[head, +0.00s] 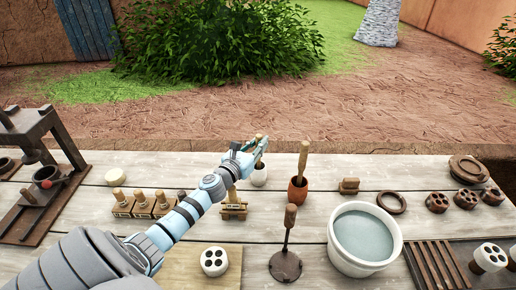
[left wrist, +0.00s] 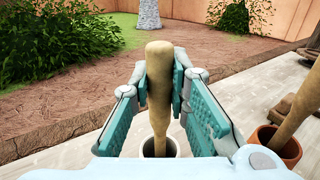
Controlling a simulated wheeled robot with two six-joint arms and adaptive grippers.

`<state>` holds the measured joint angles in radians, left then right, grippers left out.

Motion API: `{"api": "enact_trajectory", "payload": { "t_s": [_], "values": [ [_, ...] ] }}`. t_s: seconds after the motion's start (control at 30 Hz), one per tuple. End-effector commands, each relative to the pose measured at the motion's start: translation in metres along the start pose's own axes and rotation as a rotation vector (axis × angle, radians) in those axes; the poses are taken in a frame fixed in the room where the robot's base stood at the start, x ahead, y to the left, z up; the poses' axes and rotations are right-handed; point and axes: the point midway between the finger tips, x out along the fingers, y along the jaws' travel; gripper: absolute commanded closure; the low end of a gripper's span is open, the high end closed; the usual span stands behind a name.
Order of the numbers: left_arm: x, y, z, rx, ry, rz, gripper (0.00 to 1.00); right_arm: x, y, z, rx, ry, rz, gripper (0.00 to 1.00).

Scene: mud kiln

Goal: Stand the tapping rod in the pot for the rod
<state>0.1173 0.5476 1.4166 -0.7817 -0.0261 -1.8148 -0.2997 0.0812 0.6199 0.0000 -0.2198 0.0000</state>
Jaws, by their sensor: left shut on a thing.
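My left gripper (head: 257,146) is shut on a pale wooden rod (left wrist: 159,85), which I take to be the tapping rod. In the left wrist view the rod is upright between the teal finger pads, and its lower part goes down into the mouth of a small white pot (left wrist: 160,146). The white pot also shows just below the gripper in the head view (head: 259,178). Whether the rod touches the pot's bottom is hidden. My right gripper is not in view.
Right of the white pot, a terracotta pot (head: 298,190) holds another wooden-handled tool (head: 302,160), leaning slightly. In front are a dark round-footed stamper (head: 286,262) and a water bucket (head: 364,240). A row of wooden stamps (head: 142,206) stands left, partly behind my arm.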

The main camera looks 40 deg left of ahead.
Motion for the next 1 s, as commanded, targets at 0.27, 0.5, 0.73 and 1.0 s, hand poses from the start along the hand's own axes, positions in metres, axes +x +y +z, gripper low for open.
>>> {"api": "enact_trajectory", "payload": {
  "t_s": [0.27, 0.5, 0.73, 1.0],
  "values": [
    [0.0, 0.0, -0.001, 0.0, 0.0, 0.0, 0.73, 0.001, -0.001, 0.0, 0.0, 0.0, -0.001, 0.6],
    [0.0, 0.0, -0.001, 0.0, 0.0, 0.0, 0.64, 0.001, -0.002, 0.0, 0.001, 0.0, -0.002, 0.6],
    [-0.004, 0.0, 0.003, 0.002, 0.0, 0.0, 0.64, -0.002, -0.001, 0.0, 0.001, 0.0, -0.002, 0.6],
    [-0.061, 0.0, -0.004, 0.009, 0.003, -0.004, 0.64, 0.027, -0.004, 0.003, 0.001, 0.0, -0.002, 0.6]
  ]
}}
